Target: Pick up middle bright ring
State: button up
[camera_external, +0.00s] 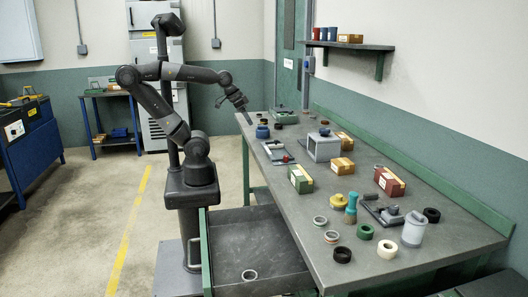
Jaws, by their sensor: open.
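Several rings lie on the grey workbench (285,215). Two small bright, silvery rings are near its front left edge: one farther back (320,217) and one nearer (331,233). A thicker cream ring (388,244) lies to their right. Another bright ring (249,270) lies in the open drawer (232,237). I cannot tell for sure which one is the middle bright ring. My gripper (247,117) is open and looks empty, above the far left end of the bench, far from these rings.
Near the rings are a black ring (342,255), a green ring (365,231), a yellow knob (338,201), a teal-handled tool (351,208) and a grey cup (414,229). Boxes and a grey machine (323,147) stand farther back. The drawer sticks out at the left.

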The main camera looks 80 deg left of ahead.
jog(key=shift+o, duration=0.5)
jog(key=w+a+r+n+g+y, duration=0.1)
jog(key=w+a+n, duration=0.1)
jog(key=w+a, duration=0.75)
jog(key=w+a+n+y, duration=0.1)
jog(key=w+a, duration=0.6)
jog(key=a, duration=0.5)
jog(key=s+a+f+n, duration=0.1)
jog(key=a+f, duration=0.3)
jog(key=a, duration=0.7)
jog(key=a+f+n, duration=0.1)
jog(key=a+f, duration=0.3)
jog(key=a, duration=0.6)
jog(key=s+a+f+n, duration=0.1)
jog(key=a+f, duration=0.3)
jog(key=a, duration=0.7)
jog(key=shift+g, duration=0.4)
jog(key=x, duration=0.5)
jog(key=shift+w+d, duration=0.1)
jog(key=shift+d, duration=0.05)
jog(key=x, duration=0.5)
jog(key=shift+s+a+f, duration=0.15)
jog(key=shift+s+a, duration=0.05)
jog(key=shift+a, duration=0.25)
